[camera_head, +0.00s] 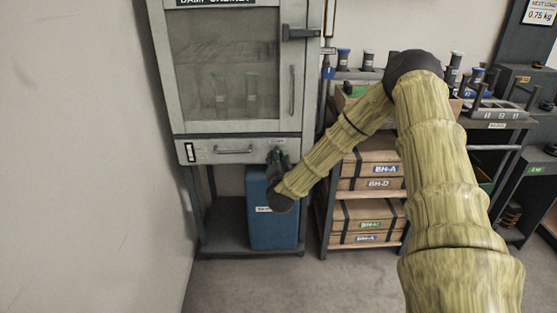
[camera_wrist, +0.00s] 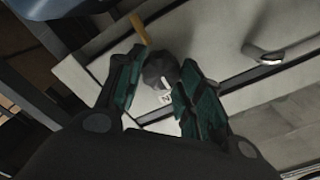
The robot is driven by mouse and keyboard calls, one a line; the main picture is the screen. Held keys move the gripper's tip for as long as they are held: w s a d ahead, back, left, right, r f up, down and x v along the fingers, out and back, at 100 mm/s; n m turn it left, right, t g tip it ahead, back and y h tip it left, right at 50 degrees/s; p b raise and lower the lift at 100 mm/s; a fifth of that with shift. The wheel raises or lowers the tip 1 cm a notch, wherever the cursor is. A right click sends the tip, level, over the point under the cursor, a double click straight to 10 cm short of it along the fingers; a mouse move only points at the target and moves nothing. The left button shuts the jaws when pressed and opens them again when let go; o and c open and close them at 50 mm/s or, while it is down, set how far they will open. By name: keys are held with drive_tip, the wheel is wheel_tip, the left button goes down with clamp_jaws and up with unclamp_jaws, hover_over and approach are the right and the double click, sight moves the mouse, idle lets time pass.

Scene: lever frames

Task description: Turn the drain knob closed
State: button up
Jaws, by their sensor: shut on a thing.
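The damp cabinet (camera_head: 155,80) stands against the wall in the head view. Its drain knob (camera_wrist: 159,66) is a dark, round, faceted knob with a pale mark, on the cabinet's front in the wrist view. A yellow-brown bar (camera_wrist: 139,28) sticks out beside it. My gripper (camera_wrist: 158,77) has its green-padded fingers on both sides of the knob and is shut on it. In the head view, my gripper (camera_head: 278,158) is at the lower right of the cabinet front, hiding the knob. Which way the knob is turned is hard to tell.
A blue bin (camera_head: 262,228) stands under the cabinet, just below my gripper. A drawer handle (camera_head: 232,151) is to the left. A rack with labelled boxes (camera_head: 370,212) stands close on the right. Clear floor (camera_head: 260,285) lies in front.

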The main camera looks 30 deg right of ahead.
drive_tip(key=o, duration=1)
drive_tip(key=v, duration=1.2)
drive_tip(key=shift+s+d, duration=0.1)
